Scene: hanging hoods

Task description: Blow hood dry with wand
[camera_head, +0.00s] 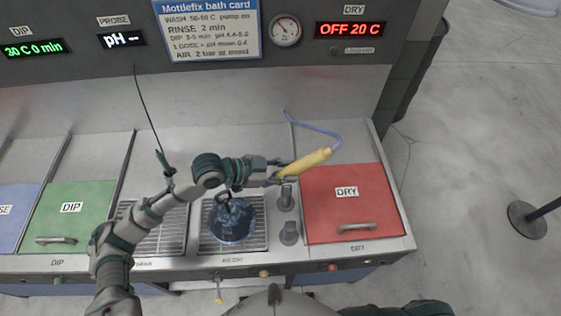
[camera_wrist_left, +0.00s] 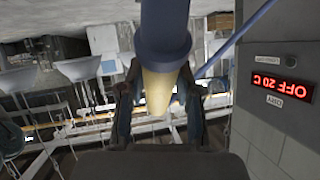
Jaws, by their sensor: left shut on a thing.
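A yellow wand (camera_head: 305,163) with a thin blue hose (camera_head: 322,132) at its far end is held by my left gripper (camera_head: 281,173). The wand is tilted, above the counter near the red dry lid. In the wrist view the wand (camera_wrist_left: 160,92) runs between the two fingers, with a blue part above. The hood (camera_head: 232,222), a dark blue mottled bundle, lies on or hangs just above the air-end grate, left of and below the gripper; which one, I cannot tell. A dark ring shows at its top. My right gripper is out of view.
The red dry lid (camera_head: 345,205) is shut, with a handle. Two grey knobs (camera_head: 289,232) stand between it and the grate (camera_head: 252,242). A green dip lid (camera_head: 72,212) is at left. The dry display (camera_head: 350,29) reads OFF 20 C. A gauge (camera_head: 286,31) is beside it.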

